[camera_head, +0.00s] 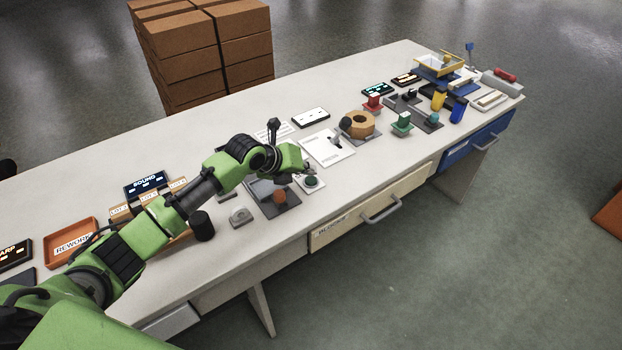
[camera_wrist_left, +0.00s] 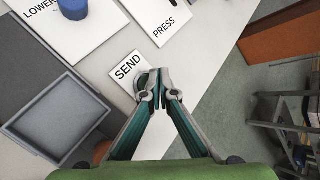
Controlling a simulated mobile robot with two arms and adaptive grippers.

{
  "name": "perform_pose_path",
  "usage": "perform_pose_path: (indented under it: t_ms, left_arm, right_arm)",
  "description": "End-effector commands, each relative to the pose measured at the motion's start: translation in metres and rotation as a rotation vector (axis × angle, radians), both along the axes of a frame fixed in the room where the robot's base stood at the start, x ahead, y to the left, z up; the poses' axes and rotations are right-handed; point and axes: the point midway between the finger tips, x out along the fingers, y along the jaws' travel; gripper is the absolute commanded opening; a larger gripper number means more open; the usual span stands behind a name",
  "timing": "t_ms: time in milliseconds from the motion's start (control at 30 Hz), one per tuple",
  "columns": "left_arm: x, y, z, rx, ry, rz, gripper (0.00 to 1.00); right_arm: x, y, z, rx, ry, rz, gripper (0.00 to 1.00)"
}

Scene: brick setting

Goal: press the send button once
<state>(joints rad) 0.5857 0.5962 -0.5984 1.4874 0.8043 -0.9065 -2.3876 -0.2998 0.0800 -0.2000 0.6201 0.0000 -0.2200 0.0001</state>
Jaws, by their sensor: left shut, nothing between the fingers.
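The send button (camera_head: 311,181) is a dark green round cap on a small white plate near the table's front edge in the head view. My left gripper (camera_head: 306,172) is shut and empty, just above and very close to the button. Its closed fingers also show in the left wrist view (camera_wrist_left: 158,84). I cannot tell whether the tips touch the cap. My right gripper is in neither view.
A dark panel with an orange knob (camera_head: 280,197) and a black cylinder (camera_head: 203,227) stand to the left. In the left wrist view, a PRESS plate (camera_wrist_left: 184,12) and a LOWER plate with a blue knob (camera_wrist_left: 73,8) are close by.

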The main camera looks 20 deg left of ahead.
Motion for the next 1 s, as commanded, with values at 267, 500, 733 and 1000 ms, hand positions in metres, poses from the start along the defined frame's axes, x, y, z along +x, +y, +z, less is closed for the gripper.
perform_pose_path:
  t_ms: [267, 500, 733, 1000]
  left_arm:
    - [-0.0001, 0.0, -0.0001, 0.0, 0.0, 0.0, 0.0]
    - [0.0, 0.0, -0.0029, 0.0, 0.0, 0.0, 0.0]
    - [0.0, -0.0001, -0.0088, 0.0, 0.0, 0.0, 0.0]
    - [-0.0001, -0.0001, -0.0084, 0.0, 0.0, 0.0, 0.0]
  right_arm:
    - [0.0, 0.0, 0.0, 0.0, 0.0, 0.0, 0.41]
    - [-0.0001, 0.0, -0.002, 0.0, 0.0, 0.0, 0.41]
    - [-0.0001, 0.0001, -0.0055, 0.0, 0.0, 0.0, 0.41]
    - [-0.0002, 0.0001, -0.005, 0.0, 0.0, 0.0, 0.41]
